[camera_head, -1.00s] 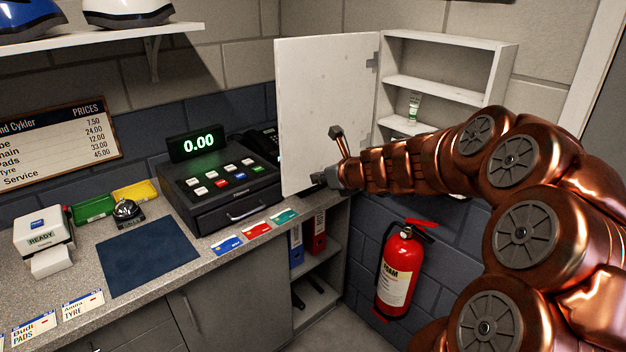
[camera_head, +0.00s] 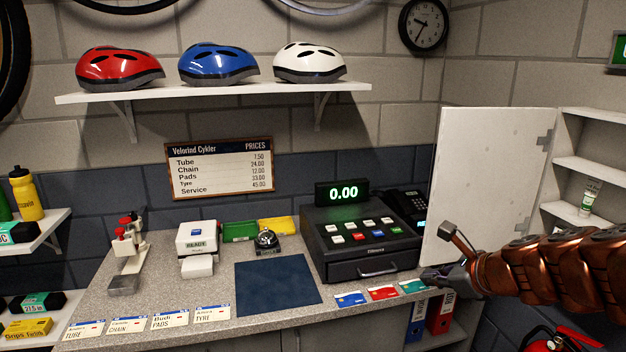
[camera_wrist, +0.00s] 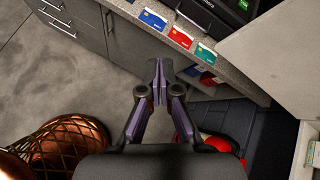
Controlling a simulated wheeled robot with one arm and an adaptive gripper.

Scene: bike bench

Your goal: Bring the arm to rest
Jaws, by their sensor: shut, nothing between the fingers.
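My gripper (camera_head: 432,277) is at the right end of the counter in the head view, near the teal card and in front of the open white cabinet door (camera_head: 490,190). My copper-coloured arm reaches in from the right edge. Whether the gripper touches the counter cannot be told.
The counter (camera_head: 140,305) carries a cash register (camera_head: 360,240), a bell (camera_head: 267,241), a blue mat (camera_head: 277,283) and several cards. Binders (camera_head: 440,312) stand below its right end. A red fire extinguisher (camera_head: 560,340) is at the lower right. Open floor (camera_wrist: 50,75) shows in the wrist view.

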